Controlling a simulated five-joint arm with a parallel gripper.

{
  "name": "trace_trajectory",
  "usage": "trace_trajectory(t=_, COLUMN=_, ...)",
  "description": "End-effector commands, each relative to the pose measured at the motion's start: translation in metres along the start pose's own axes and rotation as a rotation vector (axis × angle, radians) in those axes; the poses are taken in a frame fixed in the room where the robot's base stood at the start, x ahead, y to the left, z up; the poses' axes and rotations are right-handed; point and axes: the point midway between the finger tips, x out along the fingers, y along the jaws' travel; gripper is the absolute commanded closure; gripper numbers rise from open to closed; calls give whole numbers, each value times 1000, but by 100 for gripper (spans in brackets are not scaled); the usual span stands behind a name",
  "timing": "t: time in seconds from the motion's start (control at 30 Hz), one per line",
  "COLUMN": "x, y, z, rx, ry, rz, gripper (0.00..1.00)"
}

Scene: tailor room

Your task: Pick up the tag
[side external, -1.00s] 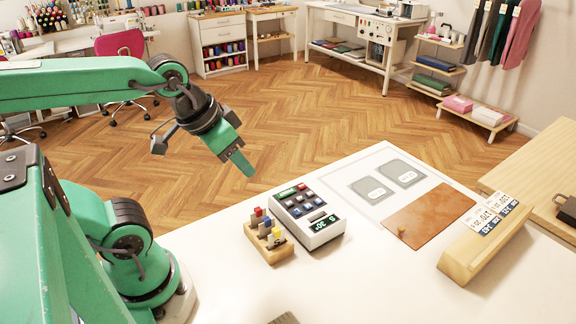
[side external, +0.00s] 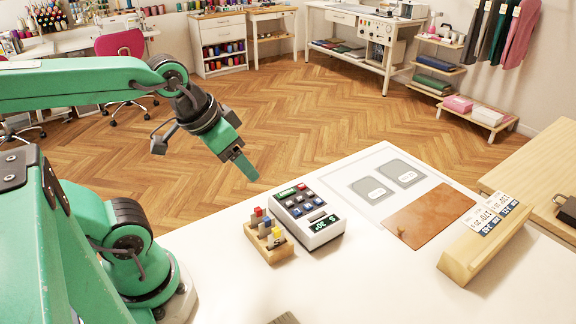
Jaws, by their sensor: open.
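Several printed white and blue tags (side external: 492,212) stand upright along a wooden holder (side external: 472,256) at the right of the white table. Which one the task means I cannot tell. Pale labels also lie on two grey patches (side external: 371,190) toward the back of the table. My gripper (side external: 246,165) is green-fingered, open and empty. It is in the air left of the table's back edge in the picture, well away from the holder.
A white keypad device (side external: 309,218) with a small display stands mid-table. Beside it is a wooden block (side external: 267,243) with coloured pegs. A brown leather sheet (side external: 430,216) lies between the device and the holder. The front of the table is mostly clear.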

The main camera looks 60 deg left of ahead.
Motion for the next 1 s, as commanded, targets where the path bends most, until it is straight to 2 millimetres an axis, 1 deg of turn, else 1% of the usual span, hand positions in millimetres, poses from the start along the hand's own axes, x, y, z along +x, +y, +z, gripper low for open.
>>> trace_trajectory(t=0.27, x=3, y=0, z=-1, rx=-35, ry=-12, rz=-1, gripper=35)
trace_trajectory(t=0.37, x=7, y=-1, z=-2, rx=-94, ry=-32, rz=-3, gripper=35)
trace_trajectory(t=0.47, x=14, y=-1, z=-4, rx=-188, ry=-63, rz=-8, gripper=35)
trace_trajectory(t=0.77, x=48, y=-4, z=-8, rx=-600, ry=-189, rz=-63, gripper=35)
trace_trajectory(t=1.0, x=79, y=-6, z=-8, rx=-948, ry=-281, rz=-150, gripper=35)
